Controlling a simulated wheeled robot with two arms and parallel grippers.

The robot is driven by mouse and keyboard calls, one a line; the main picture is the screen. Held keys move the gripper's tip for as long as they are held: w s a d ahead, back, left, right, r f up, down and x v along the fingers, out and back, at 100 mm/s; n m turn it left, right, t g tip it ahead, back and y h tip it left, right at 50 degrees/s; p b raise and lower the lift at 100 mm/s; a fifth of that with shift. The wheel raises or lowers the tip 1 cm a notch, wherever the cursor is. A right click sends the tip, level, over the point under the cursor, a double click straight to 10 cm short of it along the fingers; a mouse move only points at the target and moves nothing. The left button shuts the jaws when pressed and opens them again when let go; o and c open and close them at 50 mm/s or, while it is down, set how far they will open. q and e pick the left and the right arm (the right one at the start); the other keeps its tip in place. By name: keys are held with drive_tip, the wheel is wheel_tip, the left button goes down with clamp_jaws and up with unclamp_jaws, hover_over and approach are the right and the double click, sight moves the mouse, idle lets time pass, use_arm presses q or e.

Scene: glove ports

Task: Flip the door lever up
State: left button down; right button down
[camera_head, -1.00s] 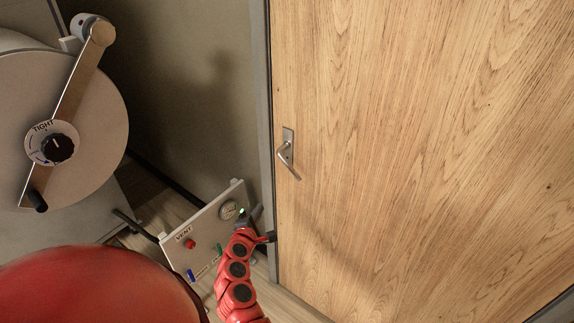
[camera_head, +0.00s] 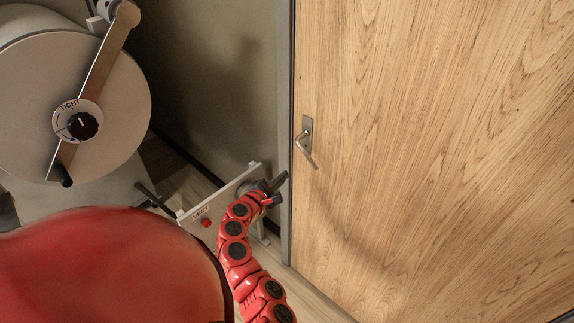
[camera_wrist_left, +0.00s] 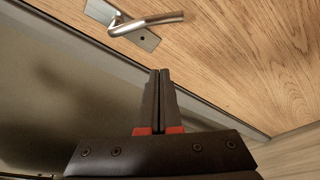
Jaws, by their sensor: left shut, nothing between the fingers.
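The door lever (camera_head: 308,154) is a silver handle on a metal plate near the left edge of the wooden door (camera_head: 430,150). In the head view it slants down and to the right from the plate. The lever also shows at the top of the left wrist view (camera_wrist_left: 146,24). My left gripper (camera_head: 284,176) is shut and empty, below and to the left of the lever and apart from it. In the left wrist view its shut fingers (camera_wrist_left: 160,74) point toward the door, short of the lever. My right gripper is not in view.
A grey panel (camera_head: 188,215) marked VENT with a red button (camera_head: 206,222) stands behind my left arm. A large round grey hatch (camera_head: 110,95) with a bar and a TIGHT knob (camera_head: 82,125) is at the left. The grey door frame (camera_head: 285,120) runs beside the door.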

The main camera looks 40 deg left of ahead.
use_arm(q)
drive_tip(key=d+p+x, duration=0.1)
drive_tip(key=p+x, duration=0.1)
drive_tip(key=x, duration=0.6)
drive_tip(key=d+r+p, duration=0.2)
drive_tip(key=shift+s+r, duration=0.1)
drive_tip(key=shift+r, duration=0.15)
drive_tip(key=shift+p, duration=0.3)
drive_tip(key=shift+d+r+n+p, duration=0.2)
drive_tip(key=shift+r+n+p, duration=0.1)
drive_tip(key=shift+p, duration=0.2)
